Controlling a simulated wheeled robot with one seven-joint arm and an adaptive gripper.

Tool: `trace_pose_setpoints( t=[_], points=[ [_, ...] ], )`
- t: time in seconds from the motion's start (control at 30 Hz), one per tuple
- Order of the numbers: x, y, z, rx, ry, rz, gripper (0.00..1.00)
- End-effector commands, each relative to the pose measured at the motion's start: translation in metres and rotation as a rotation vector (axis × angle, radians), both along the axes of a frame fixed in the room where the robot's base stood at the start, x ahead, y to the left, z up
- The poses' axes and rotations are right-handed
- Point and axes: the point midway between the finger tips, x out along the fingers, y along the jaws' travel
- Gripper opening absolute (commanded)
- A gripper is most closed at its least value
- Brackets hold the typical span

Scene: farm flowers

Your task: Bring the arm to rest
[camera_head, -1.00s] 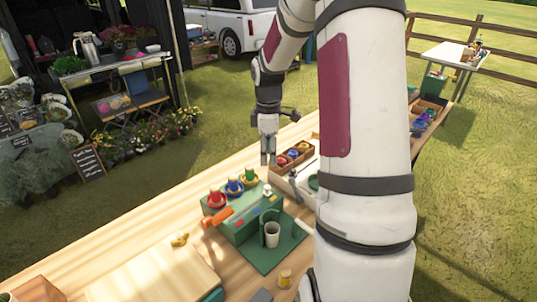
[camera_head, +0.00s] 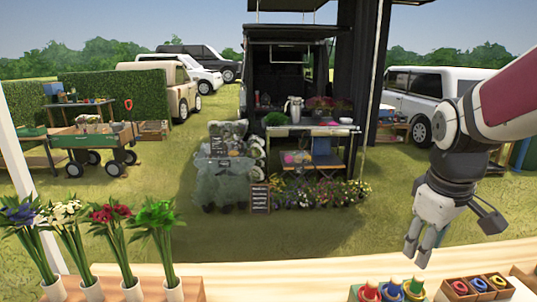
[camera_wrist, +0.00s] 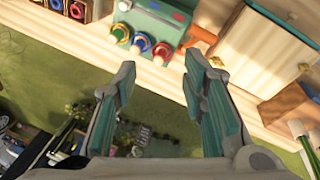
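My gripper (camera_head: 426,245) is raised at the right of the head view, above the far edge of the wooden table (camera_head: 265,262). It points downward. In the wrist view my gripper (camera_wrist: 158,75) shows its two teal-padded fingers spread apart with nothing between them. The same coloured items (camera_head: 391,290) show at the bottom of the head view, below and left of my gripper.
Several flower bunches (camera_head: 110,235) stand in white vases at the left. A wooden box with coloured rings (camera_head: 480,287) sits at the lower right. A flower stand (camera_head: 300,165), vehicles and grass lie beyond the table. The air around my gripper looks clear.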

Motion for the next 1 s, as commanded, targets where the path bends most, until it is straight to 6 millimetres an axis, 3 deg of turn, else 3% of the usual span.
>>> trace_pose_setpoints(
  t=[0.2,0.5,0.7,1.0],
  points=[
    [-0.052,0.053,0.034,0.057,-0.141,-0.148,0.39],
    [-0.116,0.097,0.045,0.212,-0.278,-0.321,0.39],
    [-0.132,0.106,0.043,0.265,-0.304,-0.367,0.39],
    [-0.133,0.106,0.043,0.269,-0.304,-0.373,0.39]
  ],
)
